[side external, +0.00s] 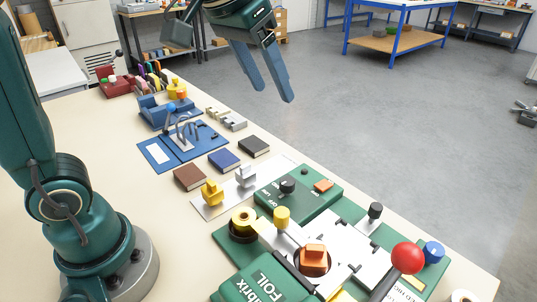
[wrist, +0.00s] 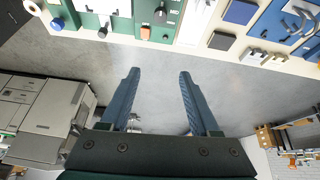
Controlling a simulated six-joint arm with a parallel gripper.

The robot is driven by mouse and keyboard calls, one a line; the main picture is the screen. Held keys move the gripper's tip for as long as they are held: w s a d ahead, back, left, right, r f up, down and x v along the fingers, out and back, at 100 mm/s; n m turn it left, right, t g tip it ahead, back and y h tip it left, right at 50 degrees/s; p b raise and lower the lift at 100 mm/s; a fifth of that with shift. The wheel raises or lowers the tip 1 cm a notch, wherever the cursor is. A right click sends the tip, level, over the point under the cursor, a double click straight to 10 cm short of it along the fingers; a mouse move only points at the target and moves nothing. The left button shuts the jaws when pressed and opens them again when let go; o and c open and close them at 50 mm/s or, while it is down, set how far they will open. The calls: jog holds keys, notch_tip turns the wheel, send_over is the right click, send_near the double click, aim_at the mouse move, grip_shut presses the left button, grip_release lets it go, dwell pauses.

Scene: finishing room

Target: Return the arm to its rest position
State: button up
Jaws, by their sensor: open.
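My gripper (side external: 276,86) is up in the air at the top of the side external view, past the far edge of the table. Its two blue fingers point down, spread apart with nothing between them. In the wrist view my gripper (wrist: 156,76) also shows two separate, empty fingers, with the grey floor behind them. The work table (side external: 120,200) and its items lie below and apart from the fingers. My arm's base stands at the left of the side external view.
A green foil machine (side external: 275,285) with a red-knobbed lever (side external: 407,258) fills the table's near right. Brown, blue and black blocks (side external: 225,159), a blue board (side external: 157,153) and a blue fixture (side external: 155,115) stand farther back. A blue-framed bench (side external: 395,42) stands across open floor.

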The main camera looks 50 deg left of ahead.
jog(key=s+a+f, duration=0.1)
jog(key=s+f, duration=0.8)
jog(key=s, duration=0.5)
jog(key=shift+a+f+m, duration=0.2)
jog(key=shift+f+m, duration=0.05)
jog(key=shift+m, duration=0.05)
